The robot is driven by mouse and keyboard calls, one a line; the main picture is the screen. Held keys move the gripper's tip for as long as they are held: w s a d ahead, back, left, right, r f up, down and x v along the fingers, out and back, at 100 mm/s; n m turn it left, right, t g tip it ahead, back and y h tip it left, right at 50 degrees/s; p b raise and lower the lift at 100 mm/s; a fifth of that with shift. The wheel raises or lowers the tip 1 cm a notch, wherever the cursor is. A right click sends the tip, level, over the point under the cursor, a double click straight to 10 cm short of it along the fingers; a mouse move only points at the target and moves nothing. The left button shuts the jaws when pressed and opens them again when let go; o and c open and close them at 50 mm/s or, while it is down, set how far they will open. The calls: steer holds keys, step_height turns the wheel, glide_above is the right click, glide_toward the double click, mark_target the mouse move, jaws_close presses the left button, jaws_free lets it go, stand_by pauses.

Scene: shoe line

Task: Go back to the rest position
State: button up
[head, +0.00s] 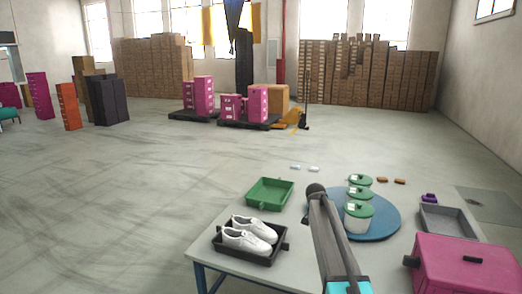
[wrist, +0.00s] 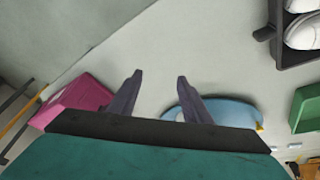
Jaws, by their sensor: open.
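My gripper (wrist: 159,76) shows in the wrist view, its two dark fingers apart with only the pale table top (wrist: 175,45) between and beyond them. In the head view my arm crosses the front of the table (head: 295,272), and I cannot make out the fingers there. A pair of white shoes (head: 247,238) lies in a black tray (head: 264,258) left of my arm. The shoes (wrist: 304,32) also show at the wrist view's top right corner. The gripper is apart from them and holds nothing.
A green tray (head: 269,192) stands behind the shoes. A blue round plate (head: 384,228) right of my arm bears green-lidded white pots (head: 358,216). A grey tray (head: 450,222) and a pink box (head: 465,268) are at the right. Stacked boxes stand far off across open floor.

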steer(key=s+a+f+n+g+y+b, duration=0.1)
steer(key=s+a+f+n+g+b, duration=0.15)
steer(key=s+f, duration=1.2)
steer(key=s+a+f+n+g+y+b, duration=0.1)
steer(key=s+a+f+n+b, duration=0.2)
steer(key=s+f, duration=1.15)
steer(key=s+a+f+n+g+b, duration=0.1)
steer(key=s+f+n, duration=0.1)
steer(key=s+f, duration=0.4)
steer(key=s+a+f+n+g+y+b, duration=0.1)
steer(key=s+f, duration=0.5)
steer(key=s, duration=0.7)
steer(key=s+a+f+n+g+b, duration=0.1)
steer(key=s+a+f+n, duration=0.2)
steer(key=s+f, duration=0.3)
steer(key=s, duration=0.4)
steer(key=shift+s+f+n+y+b, duration=0.3)
steer(key=shift+f+n+y, duration=0.05)
steer(key=shift+f+y, duration=0.05)
